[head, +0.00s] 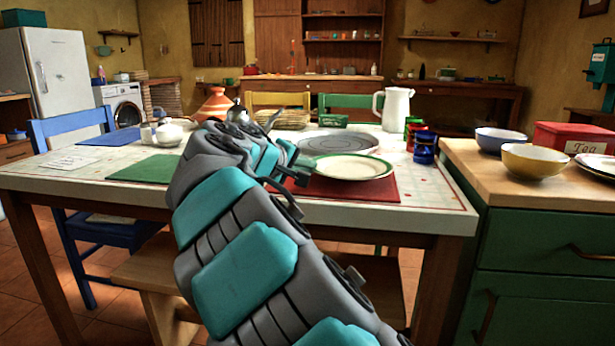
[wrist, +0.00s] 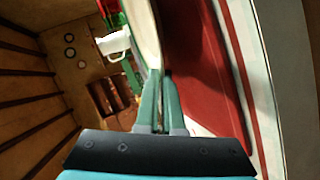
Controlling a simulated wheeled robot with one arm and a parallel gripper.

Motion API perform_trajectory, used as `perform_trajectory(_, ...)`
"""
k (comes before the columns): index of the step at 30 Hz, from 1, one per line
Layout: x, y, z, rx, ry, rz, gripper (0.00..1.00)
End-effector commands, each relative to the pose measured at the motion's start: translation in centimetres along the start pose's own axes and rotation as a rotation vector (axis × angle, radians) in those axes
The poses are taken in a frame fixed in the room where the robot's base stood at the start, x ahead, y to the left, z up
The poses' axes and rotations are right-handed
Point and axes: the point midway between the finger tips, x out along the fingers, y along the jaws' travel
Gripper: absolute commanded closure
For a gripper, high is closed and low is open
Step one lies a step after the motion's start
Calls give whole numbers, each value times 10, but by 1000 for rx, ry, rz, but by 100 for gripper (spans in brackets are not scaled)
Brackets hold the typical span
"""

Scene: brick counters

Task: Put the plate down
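The white plate (head: 346,167) with a green rim is level over the red placemat (head: 392,188) near the table's front edge. It shows nearly edge-on in the wrist view (wrist: 146,36). My gripper (head: 289,178) is at the plate's left rim in the head view. In the wrist view my gripper's (wrist: 161,85) two fingers are close together with the plate's rim between them. The red placemat fills much of the right side there (wrist: 195,65). Whether the plate's underside touches the mat I cannot tell.
A grey round tray (head: 337,142) lies behind the plate. Coloured mugs (head: 423,148) stand to its right and a white pitcher (head: 396,108) behind. A green placemat (head: 143,169) lies left. Bowls (head: 533,161) stand on the right counter (head: 560,194).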

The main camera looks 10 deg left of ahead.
Motion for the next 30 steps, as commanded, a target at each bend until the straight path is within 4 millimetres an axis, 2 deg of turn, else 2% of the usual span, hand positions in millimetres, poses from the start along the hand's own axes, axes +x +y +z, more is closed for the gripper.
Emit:
perform_trajectory(1, 4, -11, 1, -2, 1, 0, 100)
perform_trajectory(2, 5, -13, 1, -2, 2, 0, 100)
perform_trajectory(11, 5, -12, 0, 0, 2, 1, 100)
perform_trajectory(12, 5, -13, 0, 0, 1, 0, 93)
perform_trajectory(15, 5, -13, 0, 0, 1, 0, 83)
perform_trajectory(23, 4, -12, 0, 0, 1, 0, 83)
perform_trajectory(26, -2, -12, -1, 0, 3, 1, 83)
perform_trajectory(30, -23, -11, 0, 1, 2, 1, 83)
